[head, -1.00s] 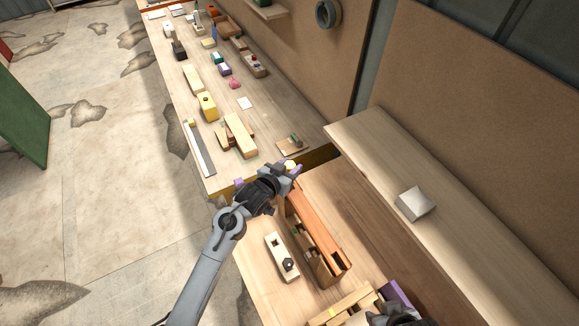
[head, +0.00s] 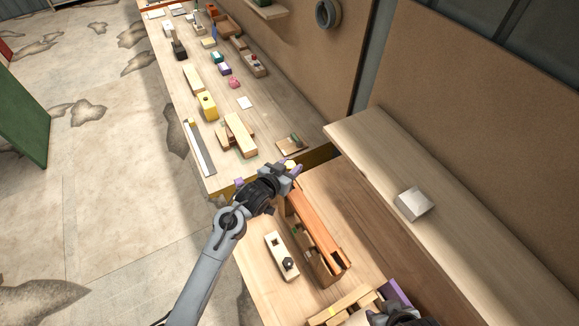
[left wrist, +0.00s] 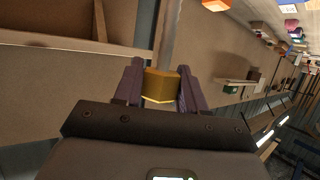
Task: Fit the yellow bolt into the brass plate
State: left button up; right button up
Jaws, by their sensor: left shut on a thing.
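The yellow bolt (left wrist: 162,85) sits between the purple fingers of my left gripper (left wrist: 161,88) in the left wrist view, and the gripper is shut on it. A grey bar rises behind the bolt there; I cannot tell whether it is part of it. In the head view the bolt (head: 291,164) is a small pale yellow spot at the tip of my left gripper (head: 288,169), near the gap between two benches. A small brownish plate (head: 290,145) lies on the far bench just beyond; I cannot tell if it is the brass plate. My right gripper (head: 394,316) is cut off at the bottom edge.
A long wooden box (head: 318,240) and a pale block with a dark knob (head: 281,254) are on the near bench. The far bench holds several blocks, among them a yellow one (head: 207,106). A silver cube (head: 414,204) stands on the side shelf.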

pick_arm(q)
jog(key=shift+p, duration=0.4)
dwell(0.8)
dwell(0.4)
jog(key=shift+f+b, duration=0.7)
jog(key=shift+f, duration=0.35)
jog(key=shift+f+b, duration=0.6)
jog(key=shift+f, duration=0.3)
jog(key=shift+f+b, duration=0.65)
jog(key=shift+f, duration=0.4)
jog(key=shift+f+b, duration=0.5)
jog(key=shift+f, duration=0.2)
jog(key=o, duration=1.3)
jog(key=shift+c, duration=0.2)
